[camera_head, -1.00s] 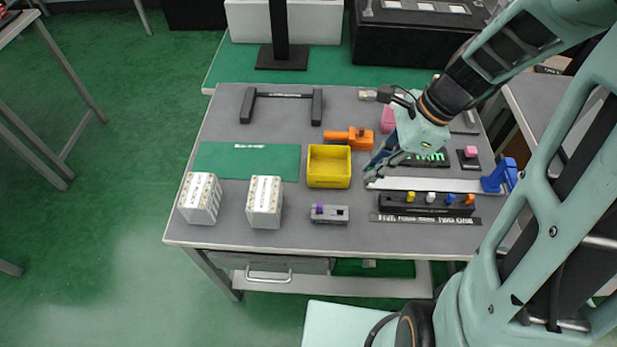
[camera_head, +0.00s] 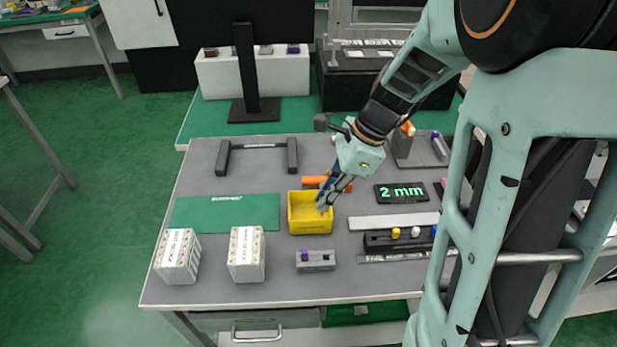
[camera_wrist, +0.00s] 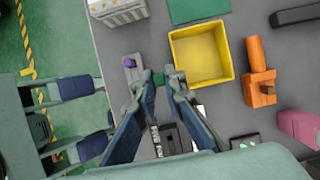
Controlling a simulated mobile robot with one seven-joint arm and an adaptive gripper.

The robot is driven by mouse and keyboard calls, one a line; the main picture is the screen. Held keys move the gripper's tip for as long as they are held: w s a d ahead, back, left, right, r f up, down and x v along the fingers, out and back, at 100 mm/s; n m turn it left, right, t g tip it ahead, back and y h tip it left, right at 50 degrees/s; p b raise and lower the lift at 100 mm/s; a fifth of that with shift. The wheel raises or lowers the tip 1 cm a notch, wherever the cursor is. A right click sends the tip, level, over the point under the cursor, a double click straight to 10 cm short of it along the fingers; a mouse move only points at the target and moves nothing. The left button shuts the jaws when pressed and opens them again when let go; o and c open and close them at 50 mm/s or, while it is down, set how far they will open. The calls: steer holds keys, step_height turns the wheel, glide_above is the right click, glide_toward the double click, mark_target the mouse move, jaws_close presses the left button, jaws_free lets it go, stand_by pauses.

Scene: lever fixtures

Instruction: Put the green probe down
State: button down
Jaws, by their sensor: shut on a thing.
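My gripper (camera_head: 325,205) hangs above the table, in front of the right part of the yellow bin (camera_head: 292,222) in the head view. In the wrist view, my gripper (camera_wrist: 160,80) is shut on the green probe (camera_wrist: 158,78), a small green piece between the fingertips. The probe cannot be made out in the head view. The bin (camera_wrist: 228,62) looks empty and lies to the right of the fingertips in the wrist view. A black rack (camera_head: 378,243) holds yellow and white probes and a partly hidden blue one.
A grey block (camera_head: 318,262) with a purple piece stands in front of the bin. Two white boxes (camera_head: 177,258) (camera_head: 246,255) stand at front left. A green mat (camera_head: 225,212), an orange tool (camera_wrist: 258,75) and a "2 mm" display (camera_head: 401,193) lie nearby.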

steer(key=w+f, duration=0.2)
steer(key=w+a+f, duration=0.1)
steer(key=w+f, duration=0.1)
steer(key=w+a+f, duration=0.1)
steer(key=w+f, duration=0.1)
steer(key=w, duration=0.1)
steer(key=shift+a+f+b, duration=0.1)
steer(key=shift+f+b, duration=0.25)
steer(key=shift+f, duration=0.05)
steer(key=shift+w+f, duration=0.1)
steer(key=shift+f, duration=1.55)
steer(key=shift+f+b, duration=0.15)
steer(key=shift+b, duration=0.2)
steer(key=c, duration=2)
jaws_free()
